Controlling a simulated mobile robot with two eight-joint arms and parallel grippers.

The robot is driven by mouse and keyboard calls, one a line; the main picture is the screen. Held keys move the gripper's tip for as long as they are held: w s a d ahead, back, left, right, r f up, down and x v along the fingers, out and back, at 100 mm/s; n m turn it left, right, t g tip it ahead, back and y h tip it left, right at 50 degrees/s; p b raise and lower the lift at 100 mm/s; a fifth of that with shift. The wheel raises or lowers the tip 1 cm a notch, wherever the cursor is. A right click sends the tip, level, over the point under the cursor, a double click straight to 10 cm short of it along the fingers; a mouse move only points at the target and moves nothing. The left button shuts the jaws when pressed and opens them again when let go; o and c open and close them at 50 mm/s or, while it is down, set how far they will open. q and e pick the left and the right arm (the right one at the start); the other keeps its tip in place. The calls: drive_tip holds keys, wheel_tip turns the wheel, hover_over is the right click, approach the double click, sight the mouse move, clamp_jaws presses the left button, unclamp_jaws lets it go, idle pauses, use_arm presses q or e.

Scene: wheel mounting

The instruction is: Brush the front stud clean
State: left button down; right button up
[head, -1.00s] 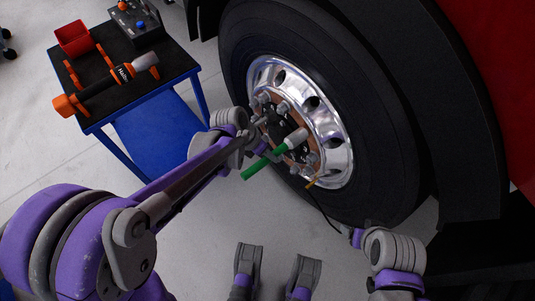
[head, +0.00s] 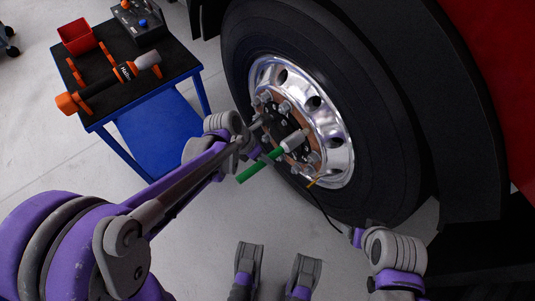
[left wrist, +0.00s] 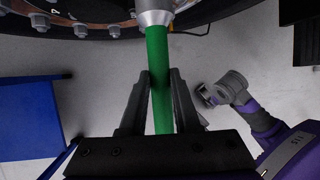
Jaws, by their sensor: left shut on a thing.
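My left gripper (head: 264,157) is shut on the green handle of a brush (head: 257,168). The handle also shows between the fingers in the left wrist view (left wrist: 159,80). The brush's pale grey head (head: 292,142) points at the hub of the wheel (head: 341,155), in front of its studs. Several studs with nuts show around the hub, one at its upper part (head: 285,107). I cannot tell whether the head touches a stud; its tip is cut off in the left wrist view. My right gripper (head: 354,236) is low at the right, its jaws unclear.
A blue cart (head: 160,140) with a black top stands at the left, holding an orange and black tool (head: 110,86), a red bin (head: 77,37) and a control box (head: 137,22). A thin dark cable (head: 323,210) hangs below the hub near my right gripper.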

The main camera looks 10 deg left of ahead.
use_arm(q)
drive_tip(key=shift+w+d, duration=0.1)
drive_tip(key=shift+w, duration=0.05)
drive_tip(key=shift+w+d, duration=0.6)
drive_tip(key=shift+w, duration=0.2)
drive_tip(key=shift+s, duration=0.1)
drive_tip(key=shift+s+a, duration=0.7)
drive_tip(key=shift+s, duration=0.15)
drive_tip(key=shift+w, duration=0.1)
drive_tip(key=shift+w+d, duration=0.7)
drive_tip(key=shift+w, duration=0.15)
drive_tip(key=shift+s, duration=0.1)
drive_tip(key=shift+s+a, duration=0.7)
drive_tip(key=shift+s, duration=0.15)
drive_tip(key=shift+w, duration=0.1)
